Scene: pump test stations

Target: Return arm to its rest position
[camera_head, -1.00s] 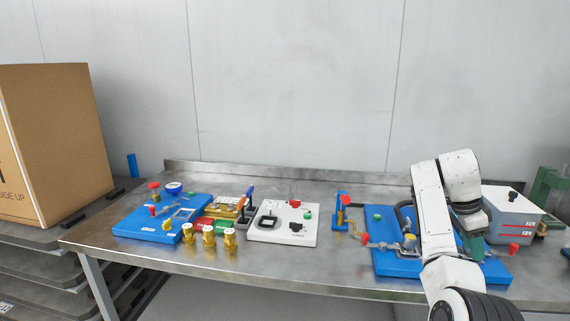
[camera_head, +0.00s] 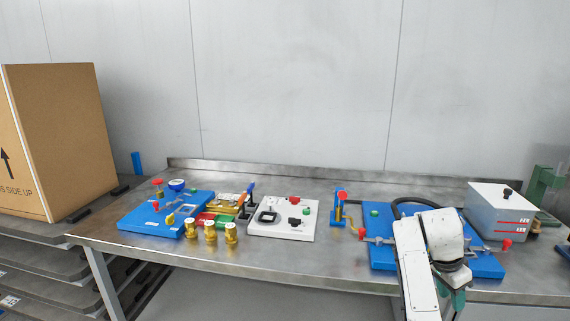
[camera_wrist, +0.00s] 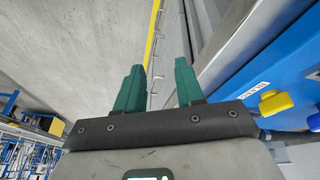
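My arm is folded in front of the right part of the bench in the head view. My gripper (camera_head: 452,300) points down there, near the bench's front edge and in front of the right blue board (camera_head: 485,265). In the wrist view my gripper (camera_wrist: 158,85) shows two green fingers standing apart with nothing between them. A blue board edge with a yellow knob (camera_wrist: 275,103) lies to the right of the fingers, apart from them. My arm hides part of the right blue board in the head view.
The metal bench (camera_head: 345,270) carries a left blue board (camera_head: 150,222), several brass fittings (camera_head: 210,232), a white panel (camera_head: 284,220) and a grey box (camera_head: 495,213). A cardboard box (camera_head: 65,140) stands at the left. The bench front between panel and right board is bare.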

